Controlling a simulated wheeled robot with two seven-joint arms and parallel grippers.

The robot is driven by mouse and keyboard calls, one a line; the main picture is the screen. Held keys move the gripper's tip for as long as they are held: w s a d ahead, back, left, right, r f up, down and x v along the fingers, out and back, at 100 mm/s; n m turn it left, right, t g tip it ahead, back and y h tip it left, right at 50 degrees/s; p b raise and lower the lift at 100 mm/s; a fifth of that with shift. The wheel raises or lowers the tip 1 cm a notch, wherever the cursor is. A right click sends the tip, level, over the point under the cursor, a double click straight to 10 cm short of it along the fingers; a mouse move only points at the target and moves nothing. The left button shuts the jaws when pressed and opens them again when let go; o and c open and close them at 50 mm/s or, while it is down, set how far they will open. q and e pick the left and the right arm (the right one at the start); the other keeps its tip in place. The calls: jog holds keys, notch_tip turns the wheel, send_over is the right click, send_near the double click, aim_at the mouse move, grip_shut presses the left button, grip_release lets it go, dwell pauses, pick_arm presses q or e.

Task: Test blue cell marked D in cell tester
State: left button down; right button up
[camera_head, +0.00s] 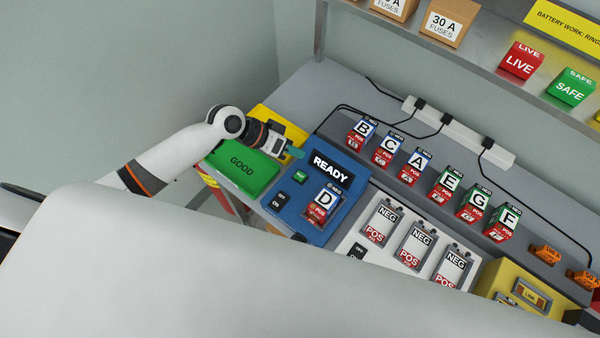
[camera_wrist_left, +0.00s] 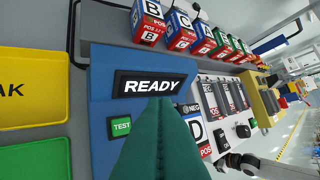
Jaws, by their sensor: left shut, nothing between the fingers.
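The blue cell tester (camera_head: 315,233) stands on the bench, and its display (camera_head: 330,169) reads READY. The cell marked D (camera_head: 324,198) sits upright in the tester's slot below the display, NEG end up; it shows partly in the left wrist view (camera_wrist_left: 197,131), behind my fingers. The green TEST button (camera_head: 300,177) is left of the cell and is clear in the wrist view (camera_wrist_left: 121,127). My left gripper (camera_head: 296,153) is shut and empty, its teal fingers above the tester's upper left part, near the display.
A green GOOD tray (camera_head: 242,168) and a yellow tray (camera_head: 262,112) lie left of the tester. Cells B, C, A, E, G and F (camera_head: 420,165) stand in a row behind. A white charger (camera_head: 349,243) is to the right. A large white surface covers the foreground.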

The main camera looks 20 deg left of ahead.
pick_arm(q)
jog(key=b, duration=0.7)
send_over(295, 175)
notch_tip(295, 175, down, 8)
jog(key=shift+r, duration=0.15)
jog(key=shift+f+b, duration=0.35)
jog(key=shift+f, duration=0.25)
dwell(1.2)
jog(key=shift+f, duration=0.35)
jog(key=shift+f+b, duration=0.55)
jog(key=shift+b, duration=0.1)
dwell(0.4)
jog(key=shift+r, duration=0.1)
jog(key=shift+r+p, duration=0.85)
jog(key=shift+r, duration=0.1)
